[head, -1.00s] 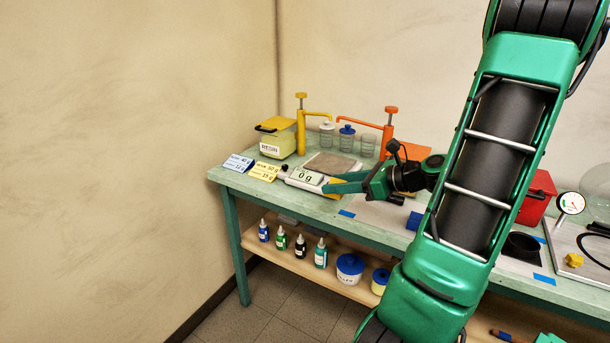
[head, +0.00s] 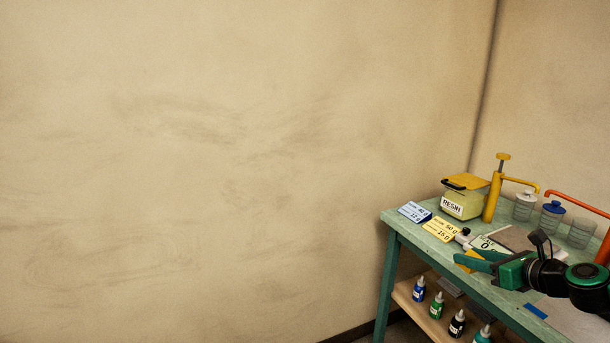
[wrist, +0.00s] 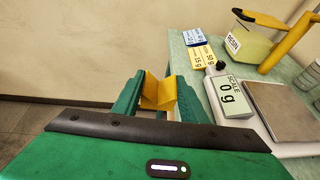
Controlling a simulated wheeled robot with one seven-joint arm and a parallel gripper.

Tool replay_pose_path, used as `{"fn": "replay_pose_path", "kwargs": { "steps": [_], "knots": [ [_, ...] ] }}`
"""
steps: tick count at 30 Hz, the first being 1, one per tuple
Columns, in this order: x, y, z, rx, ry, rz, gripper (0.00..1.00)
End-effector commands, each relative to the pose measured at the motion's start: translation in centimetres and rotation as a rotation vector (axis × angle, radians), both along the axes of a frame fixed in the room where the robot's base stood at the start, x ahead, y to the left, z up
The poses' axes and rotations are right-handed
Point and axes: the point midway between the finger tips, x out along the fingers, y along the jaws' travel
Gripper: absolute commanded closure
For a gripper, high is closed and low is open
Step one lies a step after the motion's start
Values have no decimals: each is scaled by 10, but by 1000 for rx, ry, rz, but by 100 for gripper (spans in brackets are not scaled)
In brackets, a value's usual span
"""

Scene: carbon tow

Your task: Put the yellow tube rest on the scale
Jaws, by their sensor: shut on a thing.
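My gripper (wrist: 157,88) is shut on the yellow tube rest (wrist: 159,93), a small V-shaped piece between the green fingers in the wrist view. In the head view the tube rest (head: 467,262) shows partly behind my gripper (head: 470,258) at the bench's front edge. The scale (wrist: 254,121) is to the right of my gripper in the wrist view. It has a grey square pan, bare where seen, and a display reading 0 g. In the head view the scale's display (head: 487,244) is just beyond my gripper, which partly covers the scale.
A RESIN container (head: 462,204), a yellow pump (head: 493,196) and lidded cups (head: 552,217) stand behind. Bottles (head: 437,306) are on the lower shelf. The wall side is clear.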

Motion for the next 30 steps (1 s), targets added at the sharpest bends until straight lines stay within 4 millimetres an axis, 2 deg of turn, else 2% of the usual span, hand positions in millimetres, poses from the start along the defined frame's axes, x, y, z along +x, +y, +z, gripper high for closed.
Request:
{"fn": "replay_pose_path", "kwargs": {
  "steps": [1,9,19,24,30],
  "knots": [
    [9,11,-4,0,0,4,87],
    [49,58,-19,-1,-1,-14,87],
    [82,118,-30,0,-1,-19,87],
    [90,136,-32,-1,-1,-21,87],
    [92,143,-32,0,0,-22,87]
  ]
}}
